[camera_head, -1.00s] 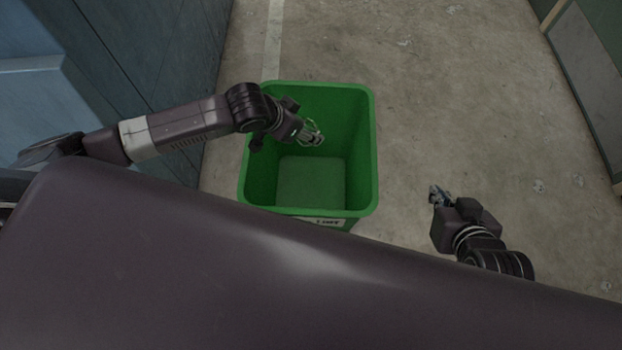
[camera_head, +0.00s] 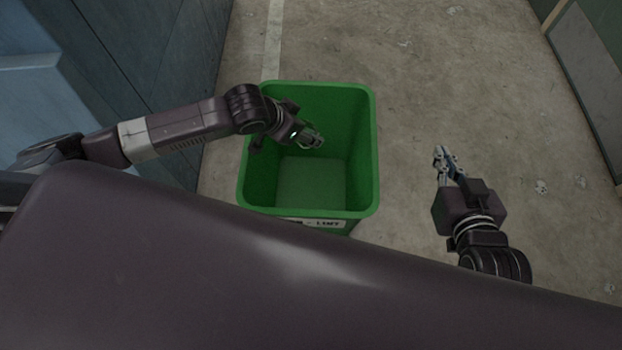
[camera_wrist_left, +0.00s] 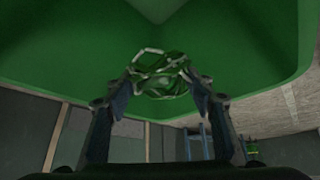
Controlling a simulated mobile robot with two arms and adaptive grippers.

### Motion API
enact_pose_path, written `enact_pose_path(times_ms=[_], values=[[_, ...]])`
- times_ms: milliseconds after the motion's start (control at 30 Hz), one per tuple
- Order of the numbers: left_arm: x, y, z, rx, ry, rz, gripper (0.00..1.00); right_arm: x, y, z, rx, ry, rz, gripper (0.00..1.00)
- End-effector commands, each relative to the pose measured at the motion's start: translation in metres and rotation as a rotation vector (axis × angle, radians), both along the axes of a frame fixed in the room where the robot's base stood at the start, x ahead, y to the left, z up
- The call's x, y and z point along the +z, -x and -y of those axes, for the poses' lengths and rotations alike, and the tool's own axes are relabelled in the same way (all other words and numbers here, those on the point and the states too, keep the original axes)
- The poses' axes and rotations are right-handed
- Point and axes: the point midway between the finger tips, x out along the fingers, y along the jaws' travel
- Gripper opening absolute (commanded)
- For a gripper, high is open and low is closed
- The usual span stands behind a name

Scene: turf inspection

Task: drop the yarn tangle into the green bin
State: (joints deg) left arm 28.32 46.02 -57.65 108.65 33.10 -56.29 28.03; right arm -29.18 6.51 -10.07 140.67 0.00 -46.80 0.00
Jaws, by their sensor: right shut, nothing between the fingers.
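The yarn tangle (camera_wrist_left: 160,75) is a loose bundle of pale green and whitish loops in the left wrist view. My left gripper (camera_wrist_left: 163,88) has a finger against each side of it and is shut on it. In the head view, my left gripper (camera_head: 317,140) is over the open mouth of the green bin (camera_head: 362,150), and the tangle is hard to make out there. The bin is square, with a flat floor that looks empty. My right gripper (camera_head: 441,152) is shut and empty, to the right of the bin and apart from it.
A blue-grey panelled wall (camera_head: 150,50) stands close along the left of the bin. Bare concrete floor (camera_head: 480,90) lies open to the right. A grey panel (camera_head: 590,80) leans at the far right. The bin's front carries a white label (camera_head: 322,223).

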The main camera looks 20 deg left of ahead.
Motion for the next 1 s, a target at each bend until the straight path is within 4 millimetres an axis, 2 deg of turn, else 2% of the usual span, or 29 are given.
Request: enact_pose_path(times_ms=[33,167,567,667,1000], values=[[0.0,0.0,0.0,0.0,0.0,0.0,0.55,0.0,0.0,0.0,0.0,0.0,0.0,0.0],[0.0,0.0,0.0,0.0,0.0,0.0,0.7,0.0,0.0,0.0,0.0,0.0,-0.001,0.0],[0.006,0.003,-0.002,0.0,0.0,0.001,0.7,0.0,0.0,0.0,0.0,0.0,-0.001,0.0],[0.017,0.009,-0.006,0.0,-0.001,0.002,0.7,0.0,0.0,0.0,0.0,0.0,-0.001,0.0],[0.074,0.042,-0.024,-0.001,-0.002,0.002,0.7,0.0,0.0,0.0,0.0,0.0,-0.001,0.0]])
